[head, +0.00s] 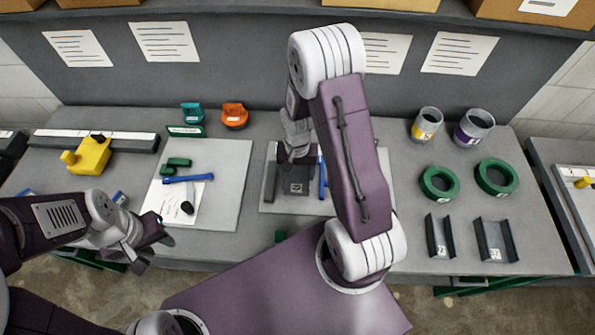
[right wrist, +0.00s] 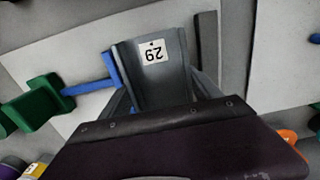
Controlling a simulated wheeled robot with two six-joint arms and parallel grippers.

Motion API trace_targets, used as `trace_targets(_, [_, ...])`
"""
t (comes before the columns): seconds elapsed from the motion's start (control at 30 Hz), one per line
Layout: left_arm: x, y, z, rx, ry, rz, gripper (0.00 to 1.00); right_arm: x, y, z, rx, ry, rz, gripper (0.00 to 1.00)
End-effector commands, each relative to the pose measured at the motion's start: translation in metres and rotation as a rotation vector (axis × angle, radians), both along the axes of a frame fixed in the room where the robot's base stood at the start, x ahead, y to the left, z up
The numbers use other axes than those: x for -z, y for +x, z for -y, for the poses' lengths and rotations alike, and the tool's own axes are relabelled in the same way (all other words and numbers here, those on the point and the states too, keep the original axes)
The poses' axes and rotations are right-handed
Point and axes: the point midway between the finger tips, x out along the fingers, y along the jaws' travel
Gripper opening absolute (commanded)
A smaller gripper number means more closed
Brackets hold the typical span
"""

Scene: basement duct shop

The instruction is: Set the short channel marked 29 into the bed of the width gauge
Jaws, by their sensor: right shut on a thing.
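The short channel (right wrist: 160,80) is dark grey with a white label reading 29, upside down in the right wrist view. My right gripper (head: 297,168) is shut on its far end; the fingers flank its walls. What looks like the width gauge has a pale plate (head: 268,205), a dark bar (head: 270,184) and a blue bar (head: 322,181). The channel (head: 296,187) shows between the bars, close to the blue one, with a gap on the dark bar's side. I cannot tell whether it touches the bed. My left gripper (head: 154,254) is open and empty near the front edge.
A green block on a blue rod (right wrist: 35,103) lies beside the blue bar, hidden by my arm in the head view. Two other channels (head: 440,236) (head: 494,240), green rings (head: 439,183) and cans (head: 427,124) stand at right. A blue-handled tool (head: 188,179) lies on the left mat.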

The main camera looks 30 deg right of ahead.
Motion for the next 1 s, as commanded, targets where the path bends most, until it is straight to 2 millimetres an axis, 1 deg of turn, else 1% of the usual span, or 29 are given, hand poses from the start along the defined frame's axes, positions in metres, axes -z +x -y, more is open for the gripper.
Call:
trace_targets(0.27, [0.001, 0.0, 0.0, 0.0, 0.0, 0.0, 0.36, 0.002, 0.0, 0.0, 0.0, 0.0, 0.0, 0.28])
trace_targets(1.0, [0.018, 0.0, 0.0, 0.0, 0.0, 0.0, 0.36, 0.024, 0.0, 0.0, 0.0, 0.001, -0.001, 0.28])
